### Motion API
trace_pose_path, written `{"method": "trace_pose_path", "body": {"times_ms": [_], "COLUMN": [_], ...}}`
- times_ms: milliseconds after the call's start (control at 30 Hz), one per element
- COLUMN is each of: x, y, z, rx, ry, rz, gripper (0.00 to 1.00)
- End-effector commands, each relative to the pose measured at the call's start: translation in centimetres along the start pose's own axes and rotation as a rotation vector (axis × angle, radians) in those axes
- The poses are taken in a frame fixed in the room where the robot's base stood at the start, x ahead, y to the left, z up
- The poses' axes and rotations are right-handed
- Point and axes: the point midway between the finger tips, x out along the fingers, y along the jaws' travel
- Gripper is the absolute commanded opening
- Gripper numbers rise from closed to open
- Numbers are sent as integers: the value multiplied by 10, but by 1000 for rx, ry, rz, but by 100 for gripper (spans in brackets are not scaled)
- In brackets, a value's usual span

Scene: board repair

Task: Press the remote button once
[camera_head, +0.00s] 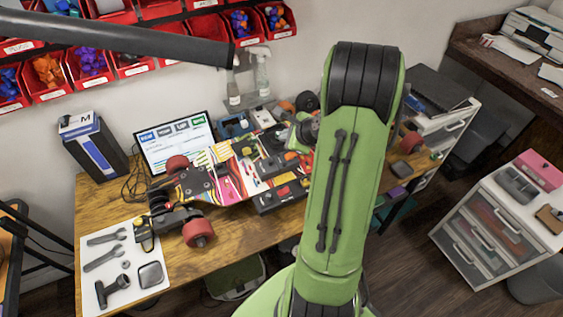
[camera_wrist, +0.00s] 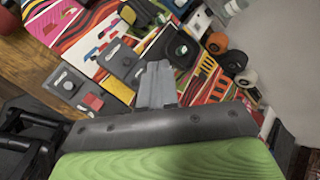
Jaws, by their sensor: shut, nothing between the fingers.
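The skateboard (camera_head: 222,185) with a colourful deck and red wheels lies on the wooden table, and several dark modules sit on and beside it. In the wrist view, dark grey boxes (camera_wrist: 66,82) with round light parts lie on the striped surface, and a red button-like part (camera_wrist: 92,102) sits on one of them. I cannot tell for sure which device is the remote. My gripper (camera_wrist: 158,68) is shut and empty, with its fingertips over the modules. Whether they touch anything is unclear. In the head view my green arm hides most of my gripper and the board's right end.
A white mat (camera_head: 92,271) with wrenches and a dark square item lies at the table's front left. Red bins (camera_head: 135,62) hang on the wall. A drawer unit (camera_head: 492,233) stands right.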

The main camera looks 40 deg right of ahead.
Motion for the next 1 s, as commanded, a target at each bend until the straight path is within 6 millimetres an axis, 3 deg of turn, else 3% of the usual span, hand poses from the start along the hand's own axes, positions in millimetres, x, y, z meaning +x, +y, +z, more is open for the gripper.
{"method": "trace_pose_path", "body": {"times_ms": [167, 700, 1000], "x": [8, 60, 61], "y": [6, 45, 45], "z": [-6, -44, -44], "rx": [-1, -3, -3], "ry": [0, 0, 0], "rz": [1, 2, 1], "gripper": [0, 0, 0]}}
